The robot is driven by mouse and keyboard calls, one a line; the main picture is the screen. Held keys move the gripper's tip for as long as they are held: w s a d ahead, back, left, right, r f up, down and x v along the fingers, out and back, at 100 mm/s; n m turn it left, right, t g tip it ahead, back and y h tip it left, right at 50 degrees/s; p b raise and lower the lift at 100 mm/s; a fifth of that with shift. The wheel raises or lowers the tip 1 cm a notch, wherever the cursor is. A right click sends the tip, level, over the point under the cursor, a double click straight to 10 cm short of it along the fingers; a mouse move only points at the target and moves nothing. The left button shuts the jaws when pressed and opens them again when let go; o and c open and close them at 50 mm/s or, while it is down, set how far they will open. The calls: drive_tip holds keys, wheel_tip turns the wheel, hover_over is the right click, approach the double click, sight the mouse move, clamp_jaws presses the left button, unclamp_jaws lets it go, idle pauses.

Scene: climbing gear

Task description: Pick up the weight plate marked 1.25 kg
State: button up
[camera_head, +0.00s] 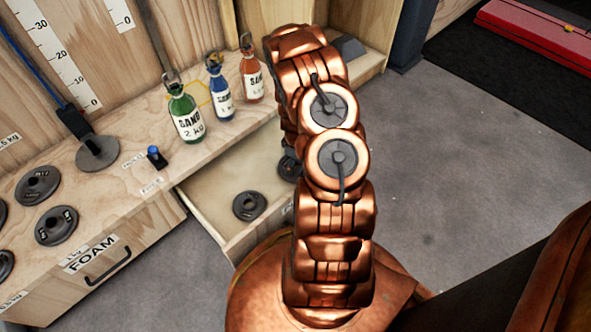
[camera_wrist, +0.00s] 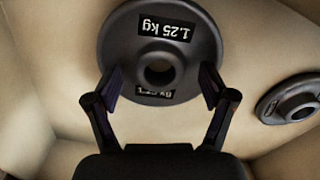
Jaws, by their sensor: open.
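The dark grey weight plate marked 1.25 kg (camera_wrist: 205,50) fills the top middle of the wrist view, its label upside down there. It has a round centre hole and lies in a pale drawer. My gripper (camera_wrist: 161,88) is open, its two fingertips overlapping the left and right of the plate's near part in the picture. I cannot tell whether they touch it. In the head view my arm hides the gripper. Two dark plates show in the open drawer (camera_head: 213,205) there, one clear (camera_head: 249,206) and one partly behind my arm (camera_head: 288,168); their marks are unreadable.
A second plate (camera_wrist: 291,101) lies to the right in the wrist view. On the wooden bench are green (camera_head: 184,113), blue (camera_head: 219,90) and orange (camera_head: 251,75) sand bottles and several plates. A FOAM drawer (camera_head: 125,250) is closed. Grey floor is clear at right.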

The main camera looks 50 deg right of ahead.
drive_tip(key=shift+c, duration=0.4)
clamp_jaws()
idle(0.4)
